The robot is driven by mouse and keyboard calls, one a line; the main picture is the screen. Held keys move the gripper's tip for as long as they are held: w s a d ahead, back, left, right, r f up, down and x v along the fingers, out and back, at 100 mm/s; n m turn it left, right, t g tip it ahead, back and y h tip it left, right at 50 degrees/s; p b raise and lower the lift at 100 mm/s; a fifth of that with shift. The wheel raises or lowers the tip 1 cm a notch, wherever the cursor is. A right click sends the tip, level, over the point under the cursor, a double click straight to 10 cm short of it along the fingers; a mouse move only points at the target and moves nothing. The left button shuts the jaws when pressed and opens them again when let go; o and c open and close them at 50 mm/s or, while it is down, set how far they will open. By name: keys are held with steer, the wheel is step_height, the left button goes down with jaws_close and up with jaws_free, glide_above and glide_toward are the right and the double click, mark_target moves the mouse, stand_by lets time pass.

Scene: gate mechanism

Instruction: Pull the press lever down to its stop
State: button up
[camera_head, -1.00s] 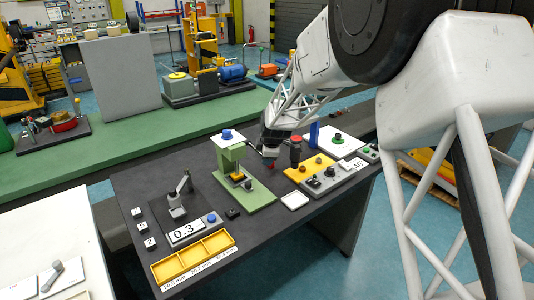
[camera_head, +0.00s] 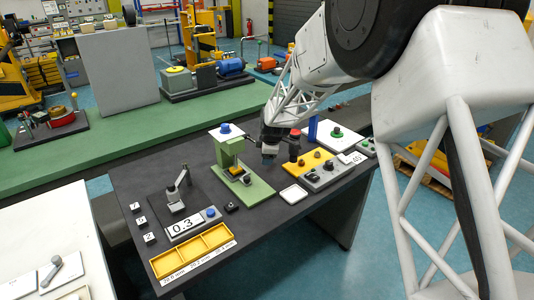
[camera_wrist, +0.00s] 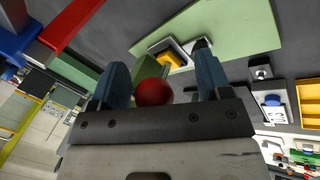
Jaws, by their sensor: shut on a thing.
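The green press (camera_head: 228,152) stands on a green base plate (camera_head: 258,192) near the middle of the dark table. Its lever ends in a red ball knob (camera_wrist: 153,92), seen between my fingers in the wrist view. My gripper (camera_head: 269,158) is just right of the press column, above the table, and is shut on the knob. The blue fingers (camera_wrist: 162,85) stand on either side of the knob. In the head view my gripper hides the knob and most of the lever. A yellow piece (camera_wrist: 168,59) sits at the press foot.
A yellow panel with knobs (camera_head: 309,160) and a grey control box (camera_head: 326,175) lie close right of my gripper. A white square tray (camera_head: 293,194) is in front. A yellow compartment tray (camera_head: 192,252) is at the front left. A blue post (camera_head: 313,128) stands behind.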

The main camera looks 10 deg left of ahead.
steer(key=shift+o, duration=1.4)
steer(key=v, duration=0.6)
steer(key=shift+r, duration=0.15)
steer(key=shift+s+r, duration=0.3)
steer(key=shift+r, duration=0.05)
steer(key=shift+c, duration=1.4)
steer(key=shift+d+r, duration=0.15)
steer(key=shift+r, duration=0.05)
steer(key=shift+s+d+r, duration=0.1)
steer(key=s+d+r, duration=0.3)
steer(key=s+r, duration=0.1)
steer(key=r, duration=0.2)
steer(key=shift+s+r, duration=0.25)
steer(key=shift+r, duration=0.15)
steer(key=shift+d, duration=0.1)
